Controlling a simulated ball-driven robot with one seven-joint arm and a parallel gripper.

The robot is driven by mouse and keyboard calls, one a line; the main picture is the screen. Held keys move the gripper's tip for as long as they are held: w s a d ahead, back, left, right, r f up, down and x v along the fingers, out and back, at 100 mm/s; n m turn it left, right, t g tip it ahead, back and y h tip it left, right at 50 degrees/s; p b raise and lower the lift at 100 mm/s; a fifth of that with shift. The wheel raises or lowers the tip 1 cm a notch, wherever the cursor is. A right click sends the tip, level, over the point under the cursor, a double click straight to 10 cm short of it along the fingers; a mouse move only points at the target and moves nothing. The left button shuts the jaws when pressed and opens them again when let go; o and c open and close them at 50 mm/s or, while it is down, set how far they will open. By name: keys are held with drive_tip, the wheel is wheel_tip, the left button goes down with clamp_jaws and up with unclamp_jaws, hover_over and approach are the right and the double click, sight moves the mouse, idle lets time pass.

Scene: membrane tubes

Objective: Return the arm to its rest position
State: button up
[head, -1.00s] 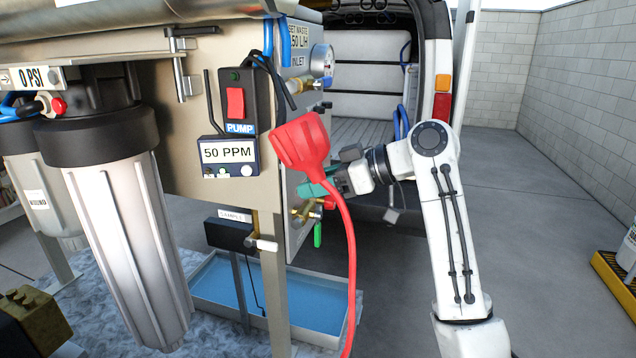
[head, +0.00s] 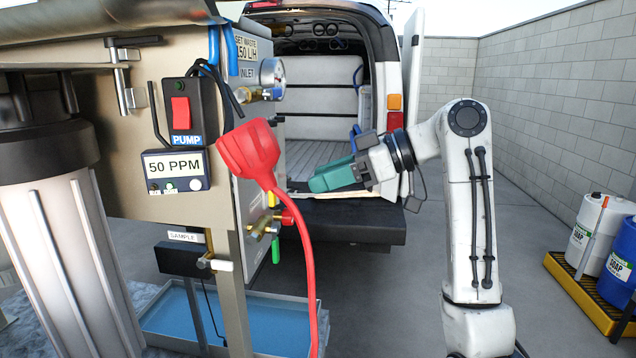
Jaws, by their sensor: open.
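My white arm (head: 470,200) stands upright at the right of centre, with its elbow at the top and the forearm pointing left. My gripper (head: 318,182) has green fingers and is open. No object shows in it. It hangs in front of the van's open rear, to the right of the red plug (head: 248,152) and apart from it. The exact gap between the fingers is hard to see from this side.
The frame at left carries a pump switch box (head: 182,112), a 50 PPM meter (head: 175,170), a gauge (head: 272,78) and a large filter housing (head: 70,250). A blue tray (head: 180,320) lies below. Soap drums (head: 587,232) stand on a yellow pallet (head: 585,295) at right. The floor between is clear.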

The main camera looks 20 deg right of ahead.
drive_tip(key=shift+f, duration=0.1)
idle(0.3)
drive_tip(key=s+a+f+m+g+h+b, duration=0.15)
drive_tip(key=s+f+m, duration=0.3)
drive_tip(key=f, duration=1.25)
drive_tip(key=s+a+f+m+h+p, duration=0.1)
drive_tip(key=s+f+m+h, duration=0.3)
drive_tip(key=f, duration=1.3)
drive_tip(key=s+d+f+m+g+h+b, duration=0.1)
drive_tip(key=s+f+m+g+h, duration=0.15)
drive_tip(key=s+f, duration=1.2)
drive_tip(key=s+d+f+g+h, duration=0.1)
drive_tip(key=s+d, duration=0.1)
drive_tip(key=s, duration=0.6)
drive_tip(key=s+d+f+g+h, duration=0.1)
drive_tip(key=s+h, duration=0.1)
drive_tip(key=s, duration=0.7)
drive_tip(key=shift+s+d+f+m, duration=0.15)
drive_tip(key=shift+d+f+m, duration=0.2)
drive_tip(key=shift+m, duration=0.05)
drive_tip(key=shift+c, duration=0.3)
